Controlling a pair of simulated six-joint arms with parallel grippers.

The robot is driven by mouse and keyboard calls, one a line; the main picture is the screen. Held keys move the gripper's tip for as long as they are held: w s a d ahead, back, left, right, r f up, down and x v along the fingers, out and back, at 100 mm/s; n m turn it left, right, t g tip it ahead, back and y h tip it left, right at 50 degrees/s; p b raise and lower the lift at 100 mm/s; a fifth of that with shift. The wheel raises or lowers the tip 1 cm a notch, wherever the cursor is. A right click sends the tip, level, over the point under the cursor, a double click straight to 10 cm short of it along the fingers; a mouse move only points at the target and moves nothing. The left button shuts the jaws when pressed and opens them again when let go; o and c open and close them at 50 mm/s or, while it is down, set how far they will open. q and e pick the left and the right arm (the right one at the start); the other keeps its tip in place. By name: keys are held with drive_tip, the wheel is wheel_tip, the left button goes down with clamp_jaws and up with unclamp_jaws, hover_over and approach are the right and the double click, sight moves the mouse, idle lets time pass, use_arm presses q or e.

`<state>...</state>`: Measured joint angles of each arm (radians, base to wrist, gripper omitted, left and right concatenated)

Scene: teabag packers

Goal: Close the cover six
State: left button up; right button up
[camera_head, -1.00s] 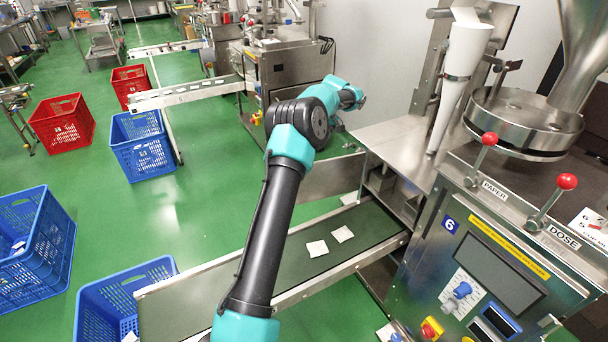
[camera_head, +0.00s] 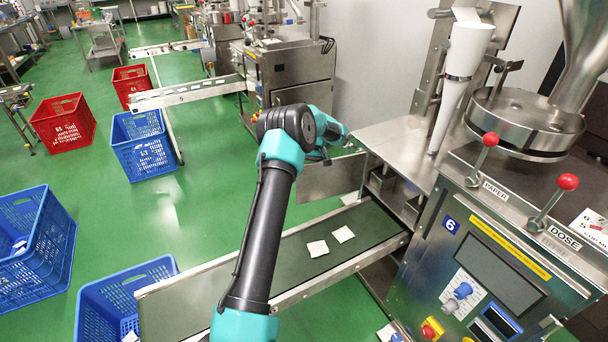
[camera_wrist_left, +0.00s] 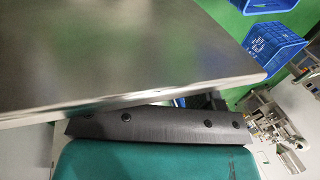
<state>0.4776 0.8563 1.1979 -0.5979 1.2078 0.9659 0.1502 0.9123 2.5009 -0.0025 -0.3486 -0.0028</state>
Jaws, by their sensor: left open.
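Machine six (camera_head: 451,224) stands at the right with a blue "6" label. A flat grey metal panel (camera_head: 332,182), which looks like its cover, stands swung out to the left over the conveyor, its right end at the machine. My left arm reaches over the conveyor, and my left gripper (camera_head: 320,157) is by the panel's upper edge, mostly hidden behind my wrist. It is open; I cannot tell whether it touches the panel. In the left wrist view a large metal sheet (camera_wrist_left: 130,50), apparently the cover, fills the upper left, close to my gripper. My right gripper is not in view.
The conveyor (camera_head: 290,262) carries two white teabags (camera_head: 343,234). A blue crate (camera_head: 95,305) stands at its left end. PAPER (camera_head: 490,139) and DOSE levers with red knobs rise from the machine. More crates stand on the green floor farther left.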

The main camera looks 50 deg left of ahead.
use_arm(q)
drive_tip(key=shift+x, duration=1.95)
drive_tip(key=shift+c, duration=0.2)
clamp_jaws()
